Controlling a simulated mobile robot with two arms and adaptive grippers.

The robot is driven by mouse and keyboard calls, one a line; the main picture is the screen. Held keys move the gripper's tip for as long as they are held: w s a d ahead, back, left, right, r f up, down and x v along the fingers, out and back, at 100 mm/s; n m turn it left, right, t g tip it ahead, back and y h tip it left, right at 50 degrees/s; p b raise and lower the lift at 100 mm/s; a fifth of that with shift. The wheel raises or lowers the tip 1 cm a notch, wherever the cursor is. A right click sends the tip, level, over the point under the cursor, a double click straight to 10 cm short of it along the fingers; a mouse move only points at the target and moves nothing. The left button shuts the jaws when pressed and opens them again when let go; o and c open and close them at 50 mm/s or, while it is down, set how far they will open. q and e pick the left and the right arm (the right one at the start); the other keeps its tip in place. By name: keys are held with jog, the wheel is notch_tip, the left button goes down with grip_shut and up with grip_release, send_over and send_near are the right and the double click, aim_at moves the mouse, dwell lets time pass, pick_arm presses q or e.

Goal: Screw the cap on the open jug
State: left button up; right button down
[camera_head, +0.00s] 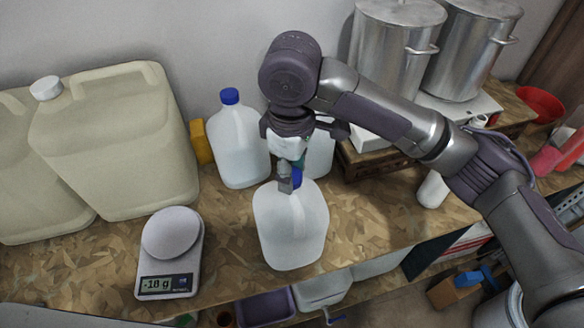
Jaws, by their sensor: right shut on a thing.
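A translucent white jug (291,228) stands upright near the front edge of the worktop, in the middle of the head view. My right gripper (290,180) points down directly over its neck. It is shut on a blue cap (297,176), which is at the jug's mouth. The fingers partly hide the cap and the neck, so I cannot tell whether the cap is seated on the thread. My left gripper is not in view.
A similar jug with a blue cap (238,142) stands behind left, and another is partly hidden behind my gripper. A scale (168,283) reading -18 g and large beige canisters (118,140) are at left. Steel pots (390,50) stand back right.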

jog(key=m, duration=0.3)
jog(key=shift+s+f, duration=0.1)
jog(key=shift+f, duration=0.05)
jog(key=shift+m, duration=0.4)
jog(key=m, duration=0.4)
jog(key=shift+a+m, duration=0.1)
jog(key=shift+m, duration=0.3)
jog(key=c, duration=0.8)
grip_release()
jog(key=shift+r, duration=0.2)
